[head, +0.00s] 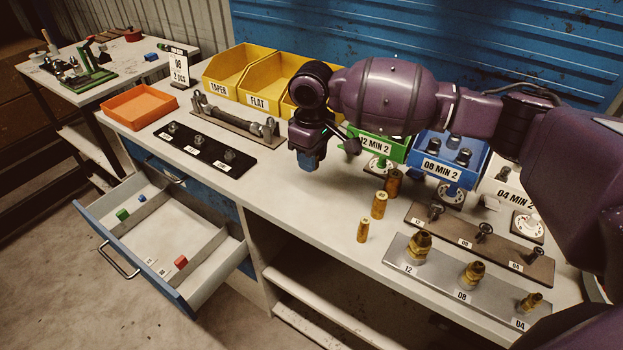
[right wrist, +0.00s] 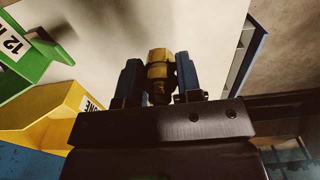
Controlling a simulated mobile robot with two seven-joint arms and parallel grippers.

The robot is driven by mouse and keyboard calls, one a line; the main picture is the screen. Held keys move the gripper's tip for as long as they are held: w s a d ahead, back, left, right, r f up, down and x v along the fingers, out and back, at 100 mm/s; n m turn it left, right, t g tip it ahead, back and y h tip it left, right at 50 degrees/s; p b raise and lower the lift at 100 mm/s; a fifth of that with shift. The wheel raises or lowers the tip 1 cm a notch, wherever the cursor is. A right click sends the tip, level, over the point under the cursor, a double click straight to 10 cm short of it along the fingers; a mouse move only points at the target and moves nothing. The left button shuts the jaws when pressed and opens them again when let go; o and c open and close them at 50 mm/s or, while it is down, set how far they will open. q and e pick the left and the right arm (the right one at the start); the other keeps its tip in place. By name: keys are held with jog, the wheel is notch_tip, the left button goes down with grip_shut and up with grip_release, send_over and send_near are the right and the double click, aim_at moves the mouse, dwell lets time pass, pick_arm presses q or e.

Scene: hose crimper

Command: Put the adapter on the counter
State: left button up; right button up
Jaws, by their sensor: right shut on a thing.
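My right gripper (head: 308,162) hangs over the middle of the white counter (head: 298,205), its fingers pointing down. In the right wrist view its two blue fingers (right wrist: 159,72) are shut on the brass adapter (right wrist: 159,58), which has a wider top and a darker lower part. The adapter cannot be made out in the head view. In the right wrist view the pale counter shows beyond the adapter; I cannot tell whether the two touch. My left gripper is not in view.
Loose brass cylinders (head: 379,205) stand right of the gripper. A grey plate (head: 445,279) holds brass fittings. A black strip (head: 204,151) and an orange tray (head: 139,106) lie left. Yellow bins (head: 258,99) stand behind. An open drawer (head: 165,240) juts out in front.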

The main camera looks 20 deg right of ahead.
aim_at(312, 188)
jog(key=shift+f, duration=0.45)
notch_tip(312, 188, down, 5)
jog(key=shift+f+b, duration=0.2)
jog(key=shift+b, duration=0.35)
jog(key=shift+f, duration=0.15)
jog(key=o, duration=0.9)
jog(key=shift+o, duration=0.2)
notch_tip(312, 188, up, 11)
jog(key=shift+f+p, duration=0.1)
jog(key=shift+p, duration=0.95)
jog(key=shift+r, duration=0.75)
